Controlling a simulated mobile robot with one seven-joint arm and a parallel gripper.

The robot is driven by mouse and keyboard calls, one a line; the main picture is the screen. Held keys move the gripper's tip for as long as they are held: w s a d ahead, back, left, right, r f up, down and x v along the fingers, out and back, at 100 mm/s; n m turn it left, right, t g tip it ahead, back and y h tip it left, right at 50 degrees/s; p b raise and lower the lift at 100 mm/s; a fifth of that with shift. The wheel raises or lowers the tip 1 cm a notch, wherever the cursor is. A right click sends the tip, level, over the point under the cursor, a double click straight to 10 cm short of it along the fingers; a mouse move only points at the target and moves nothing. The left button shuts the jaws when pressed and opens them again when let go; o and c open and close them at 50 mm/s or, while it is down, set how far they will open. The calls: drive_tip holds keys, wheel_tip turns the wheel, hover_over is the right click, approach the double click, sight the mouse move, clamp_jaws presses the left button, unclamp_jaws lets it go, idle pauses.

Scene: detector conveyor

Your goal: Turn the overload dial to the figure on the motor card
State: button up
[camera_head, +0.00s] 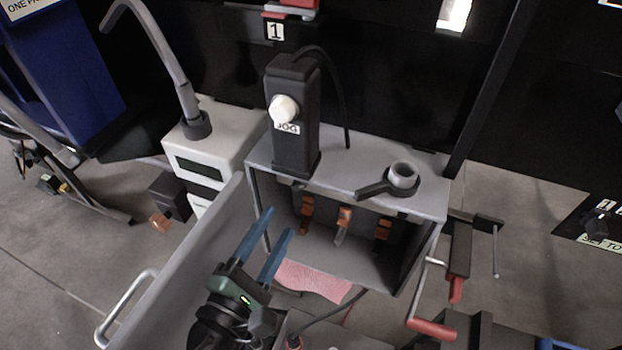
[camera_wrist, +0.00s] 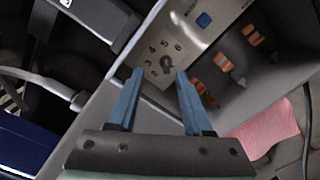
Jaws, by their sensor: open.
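The overload dial (camera_wrist: 168,65) is a small grey knob on a pale plate (camera_wrist: 190,32) inside the open cabinet, in the wrist view. Small figures, 3 to 6 among them, curve round its left and upper side; its pointing direction is too small to tell. My gripper (camera_wrist: 159,72) is open, its blue fingers on either side of the dial in the picture; I cannot tell if they touch it. In the head view my gripper (camera_head: 279,220) is at the cabinet's left opening and the dial is hidden.
The grey cabinet (camera_head: 436,198) has its door (camera_head: 205,255) open at left, with copper-coloured contacts (camera_head: 343,222) inside. A pink cloth (camera_head: 310,278) lies at its front. A jog pendant (camera_head: 296,145) and a handled ring (camera_head: 402,174) stand on top. A red-handled clamp (camera_head: 460,262) is at right.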

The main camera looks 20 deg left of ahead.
sight(300, 187)
drive_tip(key=w+f, duration=0.1)
drive_tip(key=w, duration=0.2)
drive_tip(key=w+n, duration=0.1)
drive_tip(key=w, duration=0.3)
drive_tip(key=w+f+n, duration=0.1)
drive_tip(key=w, duration=0.3)
drive_tip(key=shift+w+a+f, duration=0.1)
drive_tip(key=shift+w+f, duration=0.1)
drive_tip(key=shift+f, duration=0.1)
clamp_jaws()
